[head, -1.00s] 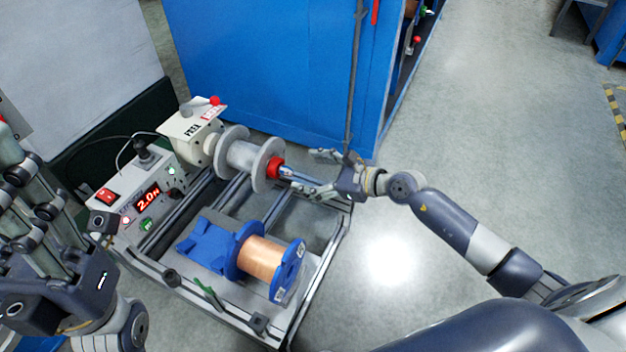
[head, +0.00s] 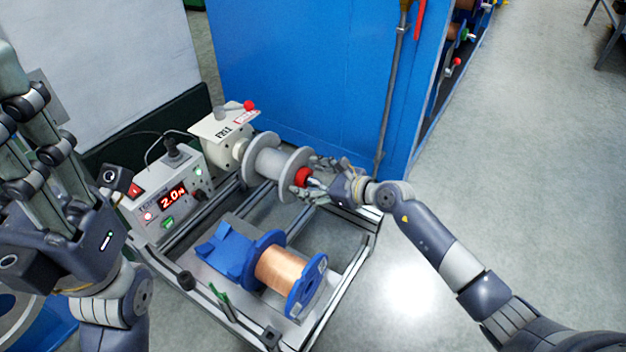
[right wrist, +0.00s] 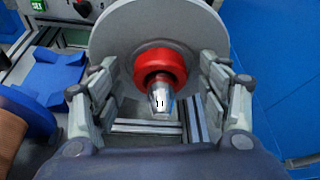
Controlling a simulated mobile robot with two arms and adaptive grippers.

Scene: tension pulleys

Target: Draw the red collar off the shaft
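The red collar (head: 302,177) sits on the metal shaft, against the outer face of the grey spool (head: 270,160). In the right wrist view the collar (right wrist: 160,65) is a red ring with the shaft's bright tapered tip (right wrist: 161,98) sticking out of it. My right gripper (head: 318,178) is open at the shaft end. In the right wrist view its fingers (right wrist: 165,88) stand on either side of the shaft tip, with gaps to the collar. My left gripper (head: 45,130) is raised at the left, fingers apart and empty, away from the machine.
A control box (head: 165,195) with a red display stands left of the spool. A copper wire spool with blue flanges (head: 305,290) lies on the frame in front, beside a blue support (head: 227,250). A blue cabinet (head: 310,80) is close behind. Open floor (head: 530,200) lies right.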

